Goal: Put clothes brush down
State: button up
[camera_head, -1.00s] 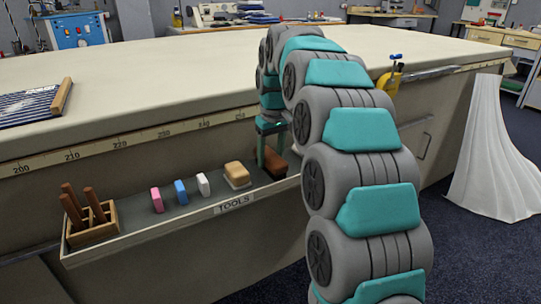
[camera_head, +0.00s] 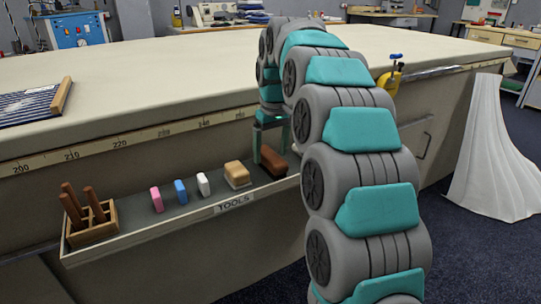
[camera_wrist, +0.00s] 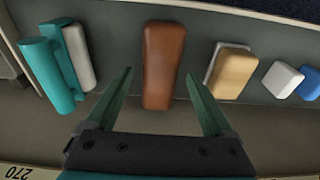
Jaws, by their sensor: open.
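In the wrist view the brush (camera_wrist: 163,62) lies lengthwise between my two fingers, with a gap on each side. My gripper (camera_head: 270,150) is open and empty above the brush; its fingers (camera_wrist: 158,76) also show in the wrist view. The brush rests on the dark tray floor, its block side up. Its underside is hidden.
Left of the brush in the tray are a tan brush (camera_head: 237,173), white (camera_head: 203,184), blue (camera_head: 181,191) and pink (camera_head: 157,199) blocks, and a wooden holder (camera_head: 92,228) with dark handles. The table edge (camera_head: 130,141) runs above the tray.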

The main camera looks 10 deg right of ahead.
aim_at(273, 157)
jog(key=r, duration=0.5)
jog(key=s+r, duration=0.1)
jog(key=r, duration=0.2)
jog(key=shift+d, duration=0.2)
notch_tip(273, 157, up, 2)
jog(key=shift+s+r+p, duration=0.1)
jog(key=shift+r+p, duration=0.1)
jog(key=shift+p, duration=0.6)
jog(key=s+f+m+g, duration=0.1)
jog(key=s+f, duration=0.6)
jog(key=s, duration=0.7)
jog(key=s+f+m+g, duration=0.1)
jog(key=s+f, duration=0.5)
jog(key=s, duration=0.8)
jog(key=s+f+m+g, duration=0.1)
jog(key=s+f, duration=0.6)
jog(key=s, duration=0.7)
jog(key=shift+a+f+m, duration=0.2)
jog(key=shift+f+m, duration=0.1)
jog(key=shift+f, duration=0.05)
jog(key=shift+o, duration=0.3)
jog(key=shift+s, duration=0.1)
